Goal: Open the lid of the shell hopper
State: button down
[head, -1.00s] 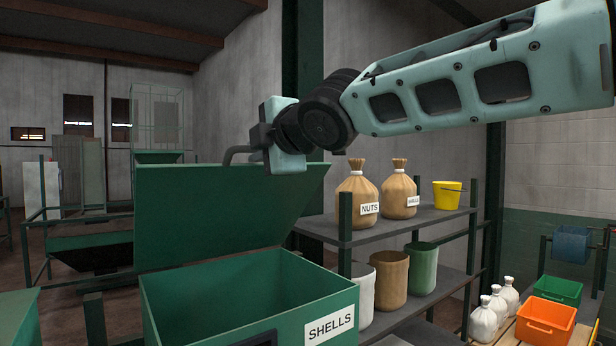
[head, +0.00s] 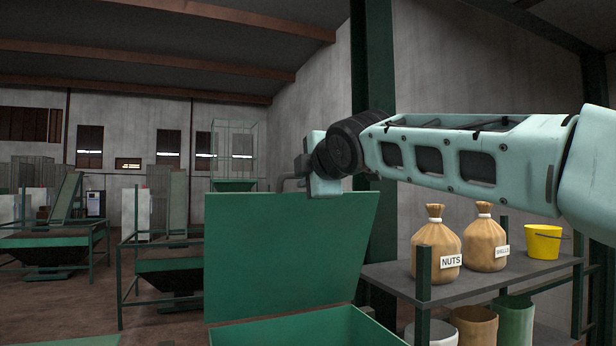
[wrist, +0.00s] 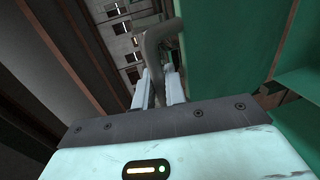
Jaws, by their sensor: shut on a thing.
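The shell hopper's green lid (head: 285,255) stands raised, near upright and tilted, above the hopper body (head: 325,330). Only the top of the hopper's rim and opening shows at the bottom edge of the head view. A grey bar handle (head: 287,181) sticks out at the lid's top edge; it also shows in the wrist view (wrist: 155,42). My gripper (wrist: 159,80) is shut on this handle, with a pale finger on each side of it. In the head view the fingers are mostly hidden behind my wrist.
A shelf (head: 400,285) at right holds a nuts sack (head: 437,250), another tied sack (head: 486,240) and a yellow bucket (head: 542,241), below my forearm. A dark green post (head: 372,90) stands behind my arm. Green machines (head: 50,245) stand farther back at left.

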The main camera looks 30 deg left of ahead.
jog(key=shift+r, duration=0.1)
jog(key=c, duration=1.5)
grip_release()
jog(key=b+v, duration=1.1)
jog(key=v, duration=0.6)
jog(key=shift+s+d, duration=0.1)
jog(key=shift+d, duration=0.05)
